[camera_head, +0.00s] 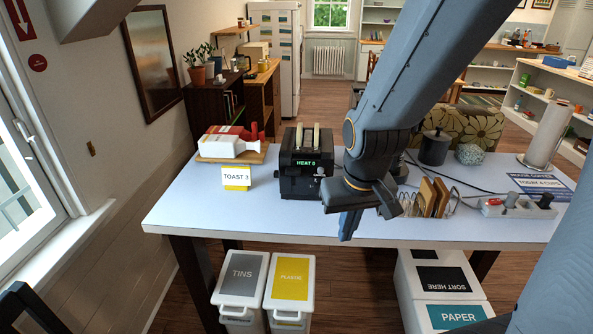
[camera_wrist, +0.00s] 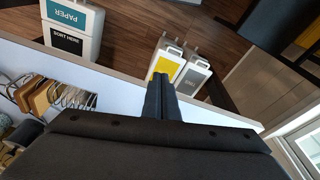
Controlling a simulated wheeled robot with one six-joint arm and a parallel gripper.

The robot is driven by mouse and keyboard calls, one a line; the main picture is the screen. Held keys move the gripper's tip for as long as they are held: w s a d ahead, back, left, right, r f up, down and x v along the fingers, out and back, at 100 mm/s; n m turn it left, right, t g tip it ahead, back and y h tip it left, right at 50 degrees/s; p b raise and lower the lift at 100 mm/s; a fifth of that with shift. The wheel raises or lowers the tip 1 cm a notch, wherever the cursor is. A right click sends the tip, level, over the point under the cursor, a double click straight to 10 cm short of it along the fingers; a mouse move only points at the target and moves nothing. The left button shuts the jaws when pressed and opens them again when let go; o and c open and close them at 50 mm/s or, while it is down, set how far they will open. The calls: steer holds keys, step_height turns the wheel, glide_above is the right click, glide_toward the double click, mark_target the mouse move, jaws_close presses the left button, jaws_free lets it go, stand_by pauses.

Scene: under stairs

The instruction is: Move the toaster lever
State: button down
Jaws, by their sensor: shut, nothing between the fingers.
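The black toaster (camera_head: 300,170) stands on the white table with two slices of bread in its top. Its display reads "HEAT 8". A pale round knob (camera_head: 321,171) shows on its front right side; I cannot tell the lever for certain. My gripper (camera_head: 346,236) is shut and empty, pointing down at the table's front edge, in front and to the right of the toaster. In the wrist view its closed fingers (camera_wrist: 162,98) point toward the floor bins, and the toaster is not visible there.
The white table (camera_head: 200,210) carries a "TOAST 3" card (camera_head: 236,178), a board with a bread bag (camera_head: 230,145), a toast rack (camera_head: 432,200) and a power strip (camera_head: 515,206). Tins (camera_head: 243,285) and plastic (camera_head: 290,285) bins stand below.

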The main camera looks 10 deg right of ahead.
step_height(320, 180, down, 10)
steer(key=g+b, duration=0.1)
steer(key=b, duration=0.7)
steer(key=shift+w+f, duration=0.25)
steer(key=shift+w, duration=0.15)
steer(key=shift+a, duration=0.15)
